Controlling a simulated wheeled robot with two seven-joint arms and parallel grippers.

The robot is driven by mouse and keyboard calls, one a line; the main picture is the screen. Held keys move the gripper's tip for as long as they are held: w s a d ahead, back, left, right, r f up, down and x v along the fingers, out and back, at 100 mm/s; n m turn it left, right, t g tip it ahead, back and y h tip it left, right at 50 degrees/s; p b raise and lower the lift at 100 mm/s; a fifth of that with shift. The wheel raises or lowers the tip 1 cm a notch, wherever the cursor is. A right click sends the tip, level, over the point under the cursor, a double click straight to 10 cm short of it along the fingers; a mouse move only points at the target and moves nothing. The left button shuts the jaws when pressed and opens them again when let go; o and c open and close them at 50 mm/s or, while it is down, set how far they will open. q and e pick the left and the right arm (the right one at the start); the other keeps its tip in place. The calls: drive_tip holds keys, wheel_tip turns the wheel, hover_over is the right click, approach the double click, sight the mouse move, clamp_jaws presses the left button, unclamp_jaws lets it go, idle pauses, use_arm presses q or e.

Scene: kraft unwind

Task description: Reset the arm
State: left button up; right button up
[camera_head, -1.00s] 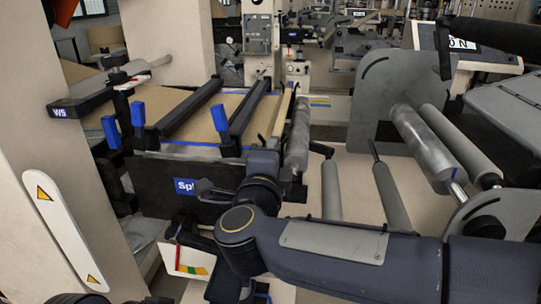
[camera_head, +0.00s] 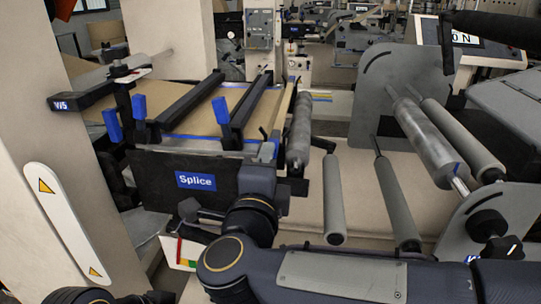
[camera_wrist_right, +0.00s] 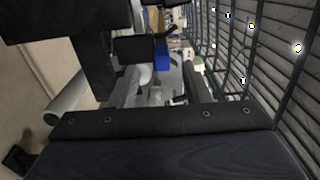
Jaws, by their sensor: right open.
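My right arm (camera_head: 340,275) comes in from the right along the bottom of the head view and bends upward at its elbow joint (camera_head: 222,255). Its forearm stands in front of the splice table. My right gripper (camera_head: 195,213) shows only as dark parts left of the forearm, below the blue Splice label (camera_head: 196,181). It is open, and I see nothing held. Dark parts of my own wrist fill much of the right wrist view. Only a dark piece of my left arm shows at the bottom left of the head view; its gripper is out of view.
The splice table (camera_head: 200,110) with two black bars stands behind my right arm. Metal rollers (camera_head: 425,140) and grey side plates stand at the right. A beige machine column (camera_head: 50,150) stands at the left. Wire fencing (camera_wrist_right: 255,50) runs along the right of the wrist view.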

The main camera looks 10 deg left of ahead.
drive_tip(key=w+d+r+n+y, duration=0.2)
drive_tip(key=d+r+n+y, duration=0.1)
drive_tip(key=d+n+y, duration=0.3)
drive_tip(key=s+d+f+n+g, duration=0.2)
drive_tip(key=d+f+n+g, duration=0.15)
drive_tip(key=d+n, duration=0.45)
drive_tip(key=s+d+f+n+g+h, duration=0.1)
drive_tip(key=s+d+f+g+h, duration=0.3)
drive_tip(key=s+d+f+g, duration=1.05)
drive_tip(key=s+d+r+t+p, duration=0.3)
drive_tip(key=r+t+p, duration=0.2)
drive_tip(key=p, duration=0.8)
drive_tip(key=shift+s+d+r+t+p, duration=0.2)
drive_tip(key=shift+s+r+t+p, duration=0.15)
drive_tip(key=shift+r, duration=0.45)
drive_tip(key=shift+a, duration=0.1)
